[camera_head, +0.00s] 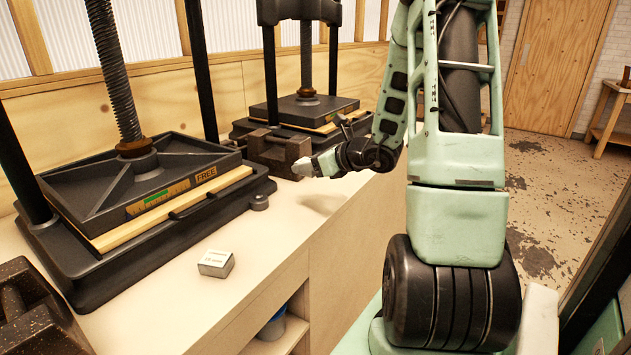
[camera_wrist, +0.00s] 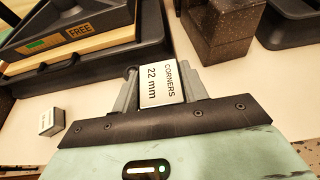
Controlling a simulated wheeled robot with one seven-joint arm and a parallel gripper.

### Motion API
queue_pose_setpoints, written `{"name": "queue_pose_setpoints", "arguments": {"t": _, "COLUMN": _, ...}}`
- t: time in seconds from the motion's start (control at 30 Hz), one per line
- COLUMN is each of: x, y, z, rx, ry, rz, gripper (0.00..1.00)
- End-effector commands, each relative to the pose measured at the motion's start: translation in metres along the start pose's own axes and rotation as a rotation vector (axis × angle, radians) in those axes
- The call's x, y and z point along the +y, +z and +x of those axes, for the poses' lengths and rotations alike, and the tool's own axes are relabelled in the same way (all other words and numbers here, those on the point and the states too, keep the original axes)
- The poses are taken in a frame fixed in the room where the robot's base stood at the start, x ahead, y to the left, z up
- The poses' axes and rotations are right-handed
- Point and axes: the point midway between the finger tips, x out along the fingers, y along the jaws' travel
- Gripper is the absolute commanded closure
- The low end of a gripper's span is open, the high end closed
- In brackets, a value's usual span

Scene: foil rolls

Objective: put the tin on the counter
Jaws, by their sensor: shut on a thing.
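My gripper (camera_wrist: 160,88) is shut on a small pale tin (camera_wrist: 157,82) in the wrist view. Its label reads "CORNERS 22 mm". In the head view my gripper (camera_head: 303,168) is over the counter (camera_head: 290,222), between the two presses, with a soft shadow on the counter below it. The held tin is hard to make out there. A second small box-like tin (camera_head: 216,263) lies on the counter in front of the near press. It also shows at the left of the wrist view (camera_wrist: 52,121), apart from my gripper; its label is too small to read.
The near press (camera_head: 150,190) carries a gauge marked "FREE". A far press (camera_head: 305,110) stands behind, with a dark speckled block (camera_head: 278,150) near my gripper. Another dark block (camera_head: 30,310) is at the near left. Counter around the second tin is clear.

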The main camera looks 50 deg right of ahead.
Motion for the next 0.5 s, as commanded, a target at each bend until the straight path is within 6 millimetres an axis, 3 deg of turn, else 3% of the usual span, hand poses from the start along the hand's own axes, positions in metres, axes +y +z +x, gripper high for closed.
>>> {"name": "queue_pose_setpoints", "arguments": {"t": 0.3, "x": -0.002, "y": -0.045, "z": 0.016, "rx": 0.001, "ry": -0.002, "rz": 0.007, "gripper": 0.81}}
{"name": "queue_pose_setpoints", "arguments": {"t": 0.5, "x": -0.002, "y": -0.060, "z": 0.023, "rx": 0.000, "ry": -0.003, "rz": 0.006, "gripper": 0.81}}
